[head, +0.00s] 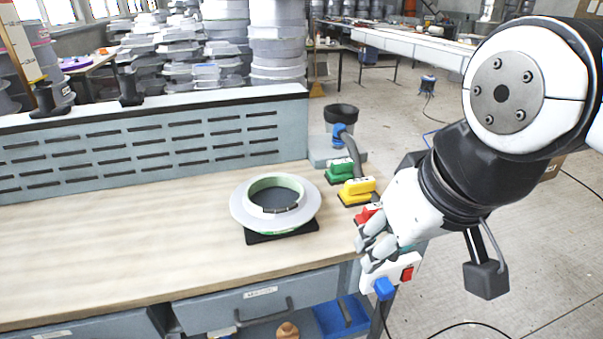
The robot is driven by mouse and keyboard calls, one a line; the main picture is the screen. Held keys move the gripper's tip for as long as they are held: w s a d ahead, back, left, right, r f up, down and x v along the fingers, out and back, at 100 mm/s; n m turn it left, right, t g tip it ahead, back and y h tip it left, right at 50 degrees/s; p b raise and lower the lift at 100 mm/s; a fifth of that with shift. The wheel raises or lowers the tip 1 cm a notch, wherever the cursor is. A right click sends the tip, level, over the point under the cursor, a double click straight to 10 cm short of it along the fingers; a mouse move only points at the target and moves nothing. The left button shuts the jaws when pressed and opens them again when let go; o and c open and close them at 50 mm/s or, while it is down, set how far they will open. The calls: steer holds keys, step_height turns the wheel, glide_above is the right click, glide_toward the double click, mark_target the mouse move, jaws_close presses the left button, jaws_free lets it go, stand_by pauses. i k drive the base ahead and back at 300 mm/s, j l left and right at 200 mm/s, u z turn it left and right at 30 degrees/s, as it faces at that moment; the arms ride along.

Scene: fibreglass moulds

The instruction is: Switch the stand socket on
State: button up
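The stand socket (371,276) is a white block at the bench's front right corner, with a red rocker switch (407,273) on its right part and a blue plug (384,288) at its lower side. I cannot tell which way the rocker is set. My gripper (369,251) is just above and left of the switch, close over the socket's upper edge. Its grey fingers overlap each other in this view, so their gap is unclear. I cannot tell whether they touch the socket. No held thing shows.
A white ring mould (240,208) rests on a black pad (262,238) on the bench (120,240). A slotted panel (150,145) stands behind.

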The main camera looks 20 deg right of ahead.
mark_target(407, 274)
steer(key=z, duration=0.7)
steer(key=i+l+u, duration=0.2)
steer(key=k+j+u, duration=0.1)
steer(key=j, duration=0.3)
steer(key=k+j+u, duration=0.15)
steer(key=j, duration=0.25)
steer(key=k+j+u, duration=0.1)
steer(key=j, duration=0.3)
